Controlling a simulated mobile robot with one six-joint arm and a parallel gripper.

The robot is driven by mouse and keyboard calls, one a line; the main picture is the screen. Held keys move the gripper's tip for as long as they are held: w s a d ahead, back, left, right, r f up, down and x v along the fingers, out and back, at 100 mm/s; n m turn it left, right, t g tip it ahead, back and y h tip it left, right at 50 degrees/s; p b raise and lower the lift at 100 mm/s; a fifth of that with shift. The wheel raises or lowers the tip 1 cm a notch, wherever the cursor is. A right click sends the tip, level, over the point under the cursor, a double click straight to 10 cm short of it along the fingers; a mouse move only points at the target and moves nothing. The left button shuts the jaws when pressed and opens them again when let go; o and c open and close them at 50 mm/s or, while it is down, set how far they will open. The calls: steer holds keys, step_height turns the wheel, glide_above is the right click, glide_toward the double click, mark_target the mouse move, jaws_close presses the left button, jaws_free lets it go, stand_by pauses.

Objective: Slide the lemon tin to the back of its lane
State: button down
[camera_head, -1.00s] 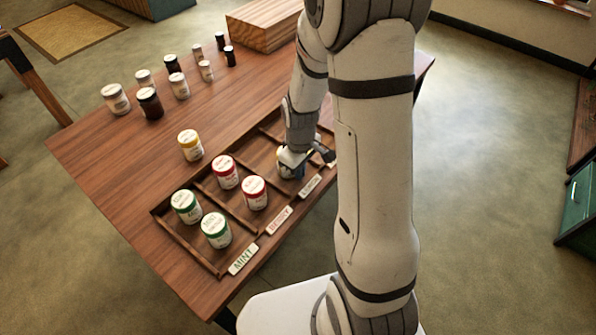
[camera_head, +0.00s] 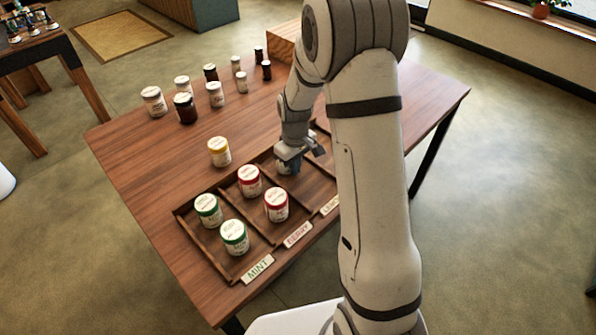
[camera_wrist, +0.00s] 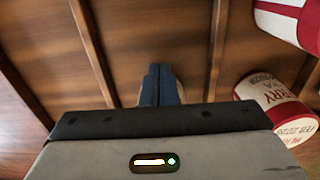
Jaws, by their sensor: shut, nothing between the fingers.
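No yellow tin shows in the wrist view.
Several white and dark jars (camera_head: 185,108) stand at the back of the table. Bare table lies left of the tray.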

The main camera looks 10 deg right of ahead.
steer(key=shift+d, duration=0.1)
steer(key=shift+r, duration=0.1)
step_height(320, 180, up, 8)
stand_by(0.4)
steer(key=shift+f, duration=0.2)
